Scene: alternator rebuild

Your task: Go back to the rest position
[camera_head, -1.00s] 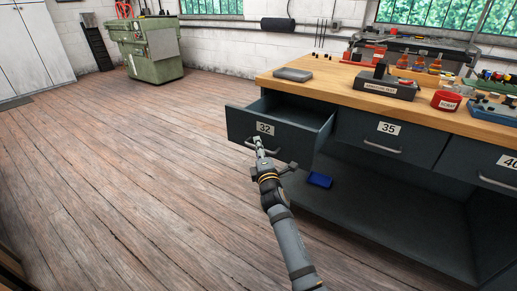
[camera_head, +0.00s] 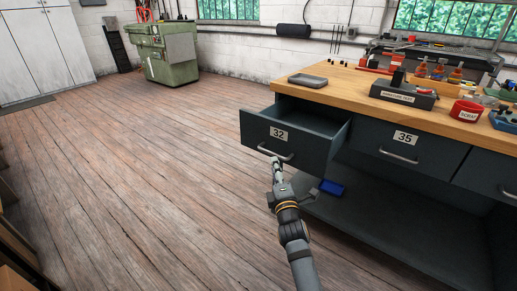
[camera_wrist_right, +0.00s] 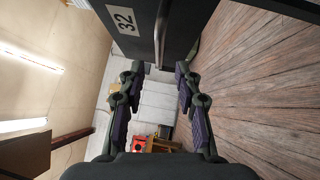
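My right gripper (camera_head: 277,166) is just below and in front of the handle (camera_head: 275,154) of the pulled-out drawer marked 32 (camera_head: 262,136). In the right wrist view the gripper's two fingers (camera_wrist_right: 158,85) are wide apart with nothing held between them. The drawer's number plate (camera_wrist_right: 122,20) and its handle bar (camera_wrist_right: 160,38) show beyond the fingertips, apart from them. The drawer stands open. My left gripper is not in view.
The wooden-topped workbench (camera_head: 335,87) carries a grey tray (camera_head: 308,80), a red tin (camera_head: 466,111) and other parts. A blue box (camera_head: 332,187) lies on its lower shelf. The wooden floor to the left is clear up to a green cabinet (camera_head: 170,65).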

